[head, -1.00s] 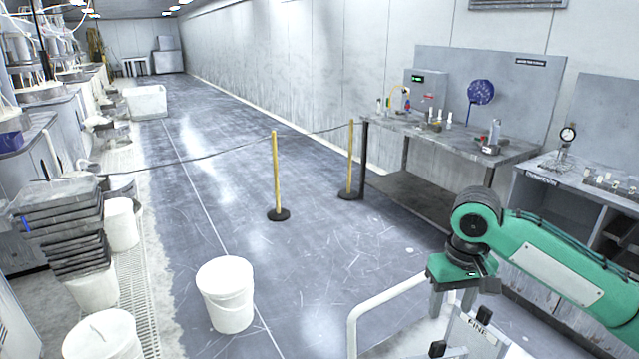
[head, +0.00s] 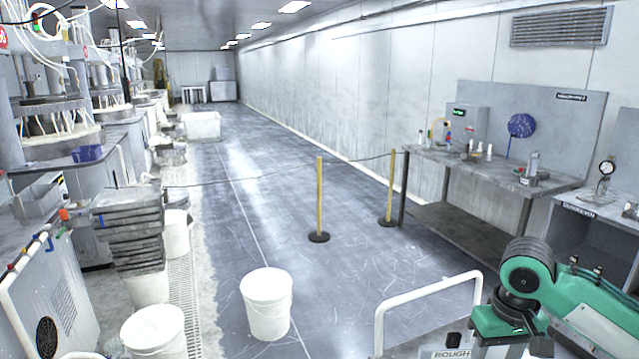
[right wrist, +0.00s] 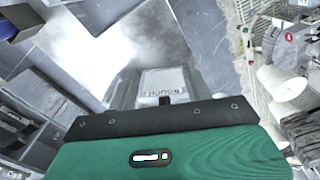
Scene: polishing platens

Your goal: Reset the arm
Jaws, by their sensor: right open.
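My right arm (head: 530,285), green with dark joints, comes in from the right edge of the head view, in the lower right corner. Its gripper tips are cut off or hidden there. In the right wrist view my right gripper (right wrist: 160,90) shows as two grey fingers standing apart, open, with nothing seen held between them. A light plate marked ROUGH (right wrist: 163,80) shows beyond the fingers; this label also shows at the bottom of the head view (head: 452,354). My left gripper is not in view.
A white rail (head: 430,287) stands beside my right arm. A grey workbench (head: 470,170) is along the right wall. White buckets (head: 267,303) and stacked grey trays (head: 130,235) stand left. Yellow posts (head: 319,195) carry a rope across the otherwise open floor.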

